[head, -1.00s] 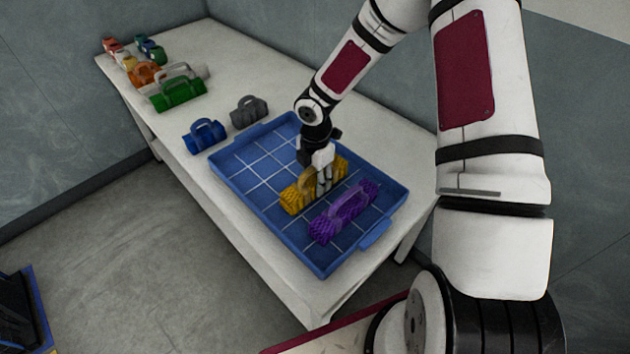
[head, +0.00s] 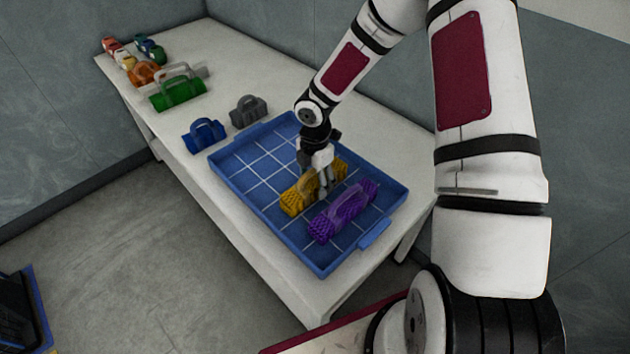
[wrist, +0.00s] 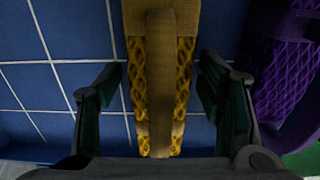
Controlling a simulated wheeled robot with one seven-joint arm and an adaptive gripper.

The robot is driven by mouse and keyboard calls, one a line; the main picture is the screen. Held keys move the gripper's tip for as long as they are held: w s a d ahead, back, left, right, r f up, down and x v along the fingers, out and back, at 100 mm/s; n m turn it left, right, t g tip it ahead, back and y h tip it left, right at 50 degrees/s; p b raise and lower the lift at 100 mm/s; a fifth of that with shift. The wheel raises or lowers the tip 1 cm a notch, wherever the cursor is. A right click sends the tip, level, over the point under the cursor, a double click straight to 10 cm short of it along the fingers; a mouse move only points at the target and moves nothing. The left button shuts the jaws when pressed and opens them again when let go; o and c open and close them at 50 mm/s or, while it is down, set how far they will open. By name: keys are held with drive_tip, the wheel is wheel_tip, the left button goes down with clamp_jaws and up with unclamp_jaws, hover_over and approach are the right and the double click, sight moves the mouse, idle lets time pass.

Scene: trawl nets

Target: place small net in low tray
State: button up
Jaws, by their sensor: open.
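The low tray (head: 265,180) is blue with a pale grid on its floor and stands on the near end of the table. A yellow net bundle (head: 293,203) with a handle lies in it, and it also shows in the wrist view (wrist: 185,70). A purple net bundle (head: 330,222) lies beside it in the tray, and shows at the right of the wrist view (wrist: 280,75). My gripper (head: 324,192) is over the yellow net. In the wrist view its open fingers (wrist: 160,95) stand on either side of the yellow net's handle, apart from it.
A blue bundle (head: 204,135) and a grey bundle (head: 248,111) stand on the table (head: 220,80) just beyond the tray. A green bundle (head: 177,92), an orange one (head: 144,73) and several others are farther back. The tray's left part is empty.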

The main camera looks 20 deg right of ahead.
wheel_tip(320, 180, up, 12)
drive_tip(key=shift+s+f, duration=0.1)
drive_tip(key=s+r+m+t+h, duration=0.1)
drive_tip(key=s+r+m+t, duration=0.1)
drive_tip(key=s+r+m, duration=0.8)
drive_tip(key=s+r+m+t+h, duration=0.1)
drive_tip(key=s+r+m, duration=0.55)
drive_tip(key=r, duration=0.65)
drive_tip(key=s+a+r+m+t+y, duration=0.1)
drive_tip(key=s+r+m+t+y, duration=0.1)
drive_tip(key=s+m, duration=0.4)
drive_tip(key=s, duration=0.3)
drive_tip(key=shift+a+r, duration=0.35)
